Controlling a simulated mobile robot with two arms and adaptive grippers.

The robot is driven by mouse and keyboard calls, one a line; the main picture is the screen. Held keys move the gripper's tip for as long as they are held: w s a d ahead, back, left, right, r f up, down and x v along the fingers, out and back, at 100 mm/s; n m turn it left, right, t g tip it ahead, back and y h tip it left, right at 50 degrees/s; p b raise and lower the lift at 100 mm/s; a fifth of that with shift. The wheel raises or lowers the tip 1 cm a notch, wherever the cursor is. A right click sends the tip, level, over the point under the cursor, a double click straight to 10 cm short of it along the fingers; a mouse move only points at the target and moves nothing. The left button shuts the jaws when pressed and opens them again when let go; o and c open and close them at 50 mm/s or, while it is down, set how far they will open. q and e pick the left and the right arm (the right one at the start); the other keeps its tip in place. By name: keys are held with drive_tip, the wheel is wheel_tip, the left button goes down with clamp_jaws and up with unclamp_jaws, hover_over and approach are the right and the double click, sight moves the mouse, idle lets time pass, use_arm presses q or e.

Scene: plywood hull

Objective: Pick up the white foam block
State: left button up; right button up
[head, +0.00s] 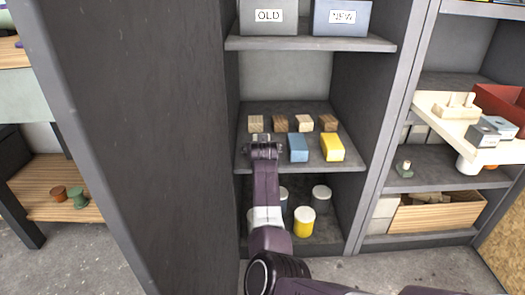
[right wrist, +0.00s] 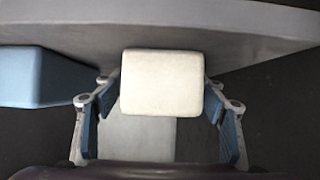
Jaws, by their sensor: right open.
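The white foam block (right wrist: 161,82) fills the middle of the right wrist view, by the grey shelf edge. My right gripper (head: 263,148) is open, with one finger on each side of the block; whether the fingers touch it I cannot tell. In the head view my right gripper is at the front of the middle shelf and hides the white block. My left gripper is not in view.
A blue block (head: 298,148) and a yellow block (head: 332,147) stand to the right on the same shelf (head: 350,162). Several wooden blocks (head: 280,123) line the back. Below are several cylinders, one yellow-sided (head: 304,222). A dark upright panel (head: 150,120) bounds the left.

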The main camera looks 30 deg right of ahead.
drive_tip(key=shift+r, duration=0.25)
drive_tip(key=c, duration=1.1)
drive_tip(key=shift+c, duration=0.2)
